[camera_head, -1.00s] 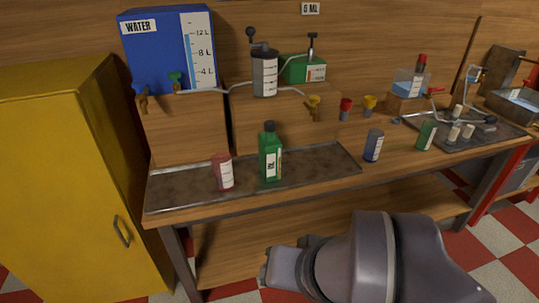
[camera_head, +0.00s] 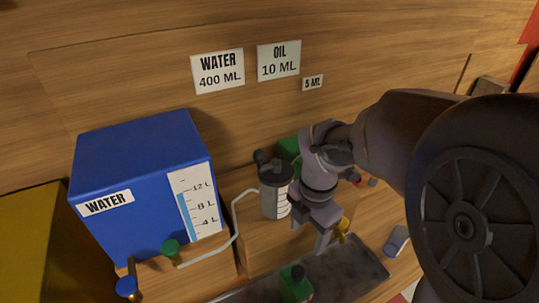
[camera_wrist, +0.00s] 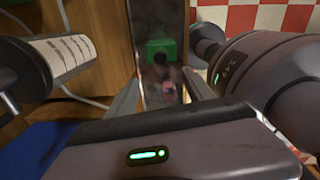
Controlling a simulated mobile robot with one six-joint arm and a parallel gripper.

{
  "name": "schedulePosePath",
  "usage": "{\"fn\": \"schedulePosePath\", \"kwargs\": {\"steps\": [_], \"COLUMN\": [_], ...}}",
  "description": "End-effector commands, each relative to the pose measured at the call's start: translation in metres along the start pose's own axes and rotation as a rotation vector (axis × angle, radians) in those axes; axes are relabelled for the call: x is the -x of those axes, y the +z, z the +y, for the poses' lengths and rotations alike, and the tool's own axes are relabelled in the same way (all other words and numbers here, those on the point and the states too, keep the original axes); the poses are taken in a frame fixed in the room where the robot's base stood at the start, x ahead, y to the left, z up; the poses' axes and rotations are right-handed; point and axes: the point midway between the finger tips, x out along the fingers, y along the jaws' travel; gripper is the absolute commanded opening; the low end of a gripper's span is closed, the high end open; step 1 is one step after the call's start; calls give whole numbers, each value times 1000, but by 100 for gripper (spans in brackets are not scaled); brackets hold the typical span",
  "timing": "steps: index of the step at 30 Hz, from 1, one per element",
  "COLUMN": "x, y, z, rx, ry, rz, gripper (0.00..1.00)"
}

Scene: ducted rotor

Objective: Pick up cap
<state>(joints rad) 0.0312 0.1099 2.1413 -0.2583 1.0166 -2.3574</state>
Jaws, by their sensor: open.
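A dark cap (camera_head: 297,272) sits on top of the green bottle (camera_head: 292,291), which stands on the metal tray at the bottom of the head view. In the wrist view the green bottle (camera_wrist: 152,58) shows from above between my fingers, with the dark cap (camera_wrist: 159,46) on it. My gripper (camera_head: 311,236) is open and empty. It hangs above and beyond the bottle in the head view, apart from the cap. In the wrist view the two fingers of my gripper (camera_wrist: 162,78) are spread. The lower part of the bottle is cut off in the head view.
A grey canister (camera_head: 274,196) with a crank stands close left of my gripper. A blue water tank (camera_head: 140,165) with taps is further left. The metal tray (camera_head: 345,268) lies below.

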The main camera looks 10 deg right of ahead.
Motion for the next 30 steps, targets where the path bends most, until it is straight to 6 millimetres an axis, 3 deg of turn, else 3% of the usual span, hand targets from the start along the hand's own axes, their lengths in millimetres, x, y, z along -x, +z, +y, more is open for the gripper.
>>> {"fn": "schedulePosePath", "kwargs": {"steps": [3, 9, 14, 21, 29, 30], "x": [-44, -99, -117, -162, -166, -166], "y": [-1, -1, -1, -2, -2, -2], "z": [-1, -1, 0, 7, 8, 8], "rx": [0, -2, -2, -3, -4, -4], "ry": [-5, -4, -1, -2, 0, 0], "rz": [3, 3, 2, 2, 1, 1], "gripper": [61, 61, 61, 61, 61, 57]}}
